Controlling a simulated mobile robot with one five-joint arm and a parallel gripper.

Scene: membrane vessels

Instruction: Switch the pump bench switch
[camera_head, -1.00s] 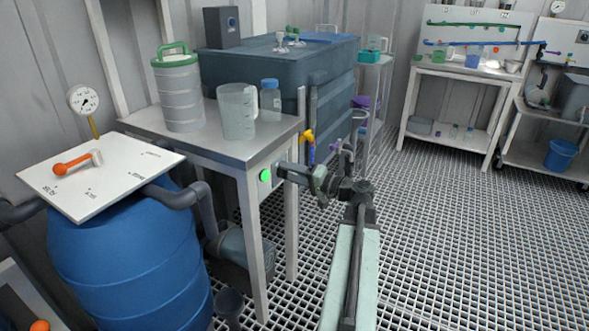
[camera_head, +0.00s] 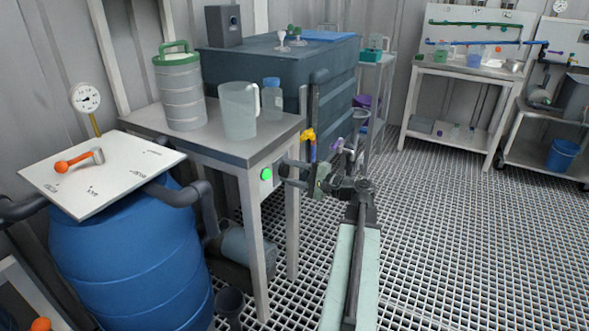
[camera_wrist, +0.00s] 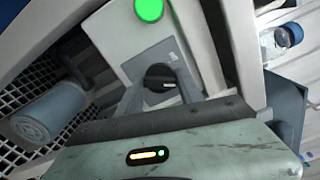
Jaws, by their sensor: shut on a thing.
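The pump bench switch is a black round knob (camera_wrist: 160,77) on a grey plate, seen in the wrist view. It sits below a lit green lamp (camera_wrist: 149,9) on a light panel. My gripper (camera_wrist: 157,88) has one finger on each side of the knob and is shut on it. In the head view the panel (camera_head: 266,187) with its green lamp is on the bench's right leg, and my gripper (camera_head: 289,172) reaches it from the right. The knob itself is hidden there.
The metal bench (camera_head: 180,130) carries a jug (camera_head: 238,110), a ribbed canister (camera_head: 180,92) and a bottle (camera_head: 271,98). A pump (camera_head: 240,245) sits below. A yellow-handled valve (camera_head: 308,136) is close to my arm.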

